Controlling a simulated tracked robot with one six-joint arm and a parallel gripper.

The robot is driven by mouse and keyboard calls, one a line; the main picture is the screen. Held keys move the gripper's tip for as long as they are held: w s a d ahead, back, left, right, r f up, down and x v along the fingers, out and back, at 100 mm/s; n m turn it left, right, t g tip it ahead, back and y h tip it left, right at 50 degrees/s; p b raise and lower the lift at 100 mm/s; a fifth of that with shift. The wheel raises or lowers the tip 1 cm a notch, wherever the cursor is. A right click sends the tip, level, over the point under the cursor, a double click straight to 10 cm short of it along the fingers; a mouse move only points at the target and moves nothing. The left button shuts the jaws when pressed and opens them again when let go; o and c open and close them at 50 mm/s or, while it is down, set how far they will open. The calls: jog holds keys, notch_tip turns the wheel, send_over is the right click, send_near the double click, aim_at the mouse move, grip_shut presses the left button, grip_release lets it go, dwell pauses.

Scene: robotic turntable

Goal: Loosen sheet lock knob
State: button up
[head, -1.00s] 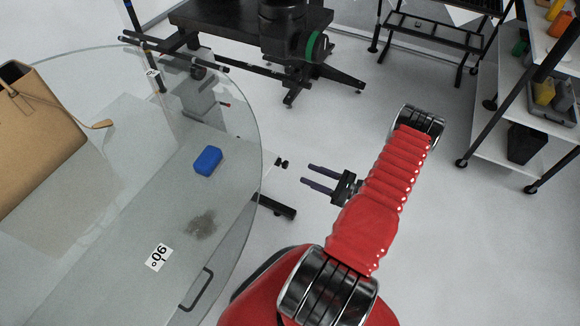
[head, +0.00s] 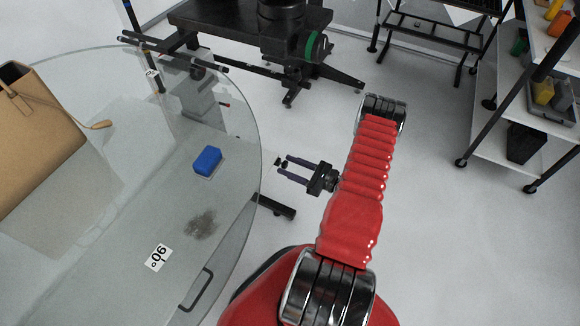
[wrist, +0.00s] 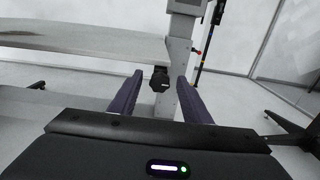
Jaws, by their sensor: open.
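The sheet lock knob is a small black knob (wrist: 159,80), seen in the wrist view below the turntable rim and beside a grey upright post (wrist: 178,45). It shows as a small dark piece in the head view (head: 279,162), just off the glass edge. My gripper (head: 282,166) is open and empty, with its two purple-grey fingers pointing left toward the knob. In the wrist view my fingers (wrist: 160,76) stand on either side of the knob in the picture. I cannot tell how much depth lies between tips and knob.
The round glass turntable (head: 235,110) fills the left, carrying a blue block (head: 207,160) and a tan bag (head: 40,120). A black machine (head: 250,20) stands at the back. Shelves (head: 510,140) are at right. Open floor lies right of my arm.

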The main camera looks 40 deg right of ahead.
jog(key=c, duration=1)
jog(key=shift+n, duration=0.4)
jog(key=n, duration=0.7)
jog(key=shift+a+n, duration=0.15)
jog(key=shift+n, duration=0.25)
jog(key=n, duration=0.4)
jog(key=shift+f+n, duration=0.1)
jog(key=shift+n, duration=0.2)
jog(key=n, duration=0.4)
jog(key=shift+s+a+f, duration=0.1)
jog(key=shift+a, duration=0.05)
jog(key=shift+a+f, duration=0.1)
